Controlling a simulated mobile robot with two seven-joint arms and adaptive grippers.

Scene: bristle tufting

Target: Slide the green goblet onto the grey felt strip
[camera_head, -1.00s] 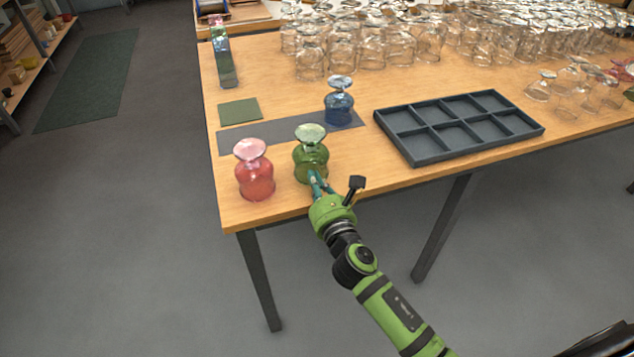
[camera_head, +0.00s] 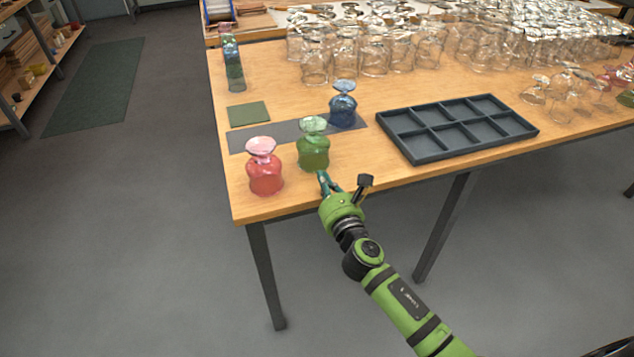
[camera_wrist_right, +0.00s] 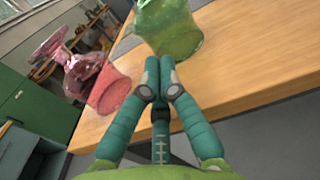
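The green goblet (camera_head: 313,152) stands upside down, foot up, near the front left of the table. The grey felt strip (camera_head: 250,138) lies behind it; the goblet hides part of the strip, and I cannot tell whether its rim overlaps the near edge. My right gripper (camera_head: 323,176) is just in front of the goblet, low over the table. In the right wrist view its fingers (camera_wrist_right: 162,66) are together and hold nothing, with the green goblet (camera_wrist_right: 168,28) right beyond the tips. Whether they touch is unclear. My left gripper is not in view.
An upside-down red goblet (camera_head: 265,178) stands left of the green one, and a blue goblet (camera_head: 343,106) stands on the strip's right end. A dark compartment tray (camera_head: 430,154) lies to the right. A green square (camera_head: 248,112) lies behind the strip. Clear glasses crowd the back.

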